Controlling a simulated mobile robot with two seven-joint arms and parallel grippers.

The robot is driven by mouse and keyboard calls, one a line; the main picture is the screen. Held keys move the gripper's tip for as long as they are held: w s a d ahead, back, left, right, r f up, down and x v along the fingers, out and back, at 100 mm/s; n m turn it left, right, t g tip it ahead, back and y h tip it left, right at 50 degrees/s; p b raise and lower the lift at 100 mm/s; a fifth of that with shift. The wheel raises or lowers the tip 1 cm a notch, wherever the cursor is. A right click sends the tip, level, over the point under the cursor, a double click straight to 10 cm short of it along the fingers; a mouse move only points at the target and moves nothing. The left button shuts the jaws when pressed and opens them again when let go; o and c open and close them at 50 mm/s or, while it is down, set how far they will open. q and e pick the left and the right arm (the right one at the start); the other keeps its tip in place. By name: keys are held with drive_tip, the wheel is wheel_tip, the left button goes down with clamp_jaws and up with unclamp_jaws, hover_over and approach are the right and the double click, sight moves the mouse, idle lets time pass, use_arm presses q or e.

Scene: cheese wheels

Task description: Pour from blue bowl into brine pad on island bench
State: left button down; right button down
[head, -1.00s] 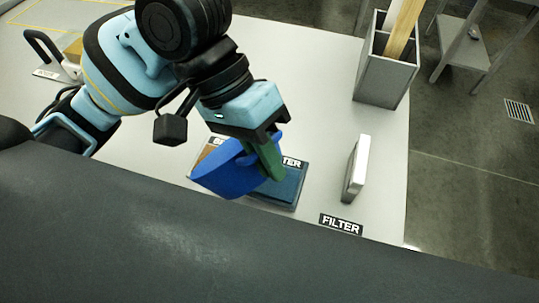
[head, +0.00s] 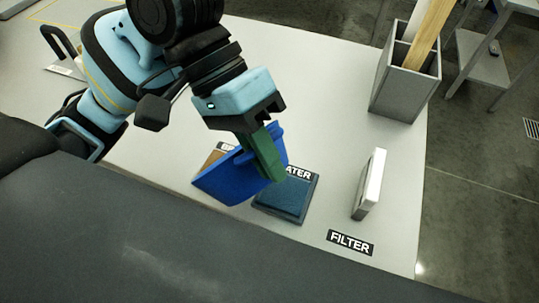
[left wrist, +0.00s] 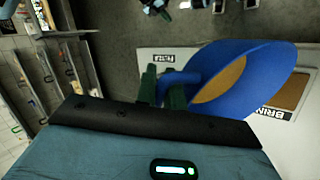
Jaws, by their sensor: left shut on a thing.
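The blue bowl (head: 228,182) is tilted above the bench, held at its edge by my left gripper (head: 267,158). In the left wrist view the bowl (left wrist: 270,57) stands between the green fingers (left wrist: 160,87) and the brine pad, and a tan-brown surface shows inside it. The brine pad (head: 211,158) is tan-brown and mostly hidden behind the bowl in the head view. Part of it and its label also show in the left wrist view (left wrist: 291,92). I see no stream leaving the bowl. My right gripper is not in view.
A dark blue water pad (head: 290,200) lies right of the bowl. Further right are a white upright block (head: 369,185) and a FILTER label (head: 350,243). A grey holder (head: 405,85) with wooden pieces stands at the back right of the pale island bench (head: 320,100).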

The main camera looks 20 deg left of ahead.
use_arm(q)
drive_tip(key=shift+w+a+r+h, duration=0.25)
drive_tip(key=shift+a+r+h, duration=0.05)
drive_tip(key=shift+a, duration=0.15)
drive_tip(key=shift+a, duration=0.1)
drive_tip(key=shift+w+a+r+g+h, duration=0.2)
drive_tip(key=shift+a+g+h, duration=0.1)
drive_tip(key=shift+a+h, duration=0.1)
drive_tip(key=shift+w+a+r+h, duration=0.15)
drive_tip(key=shift+w+a, duration=0.1)
drive_tip(key=shift+a, duration=0.25)
drive_tip(key=shift+w+a+r+h, duration=0.15)
drive_tip(key=shift+w+a, duration=0.1)
drive_tip(key=shift+a, duration=0.25)
idle(0.5)
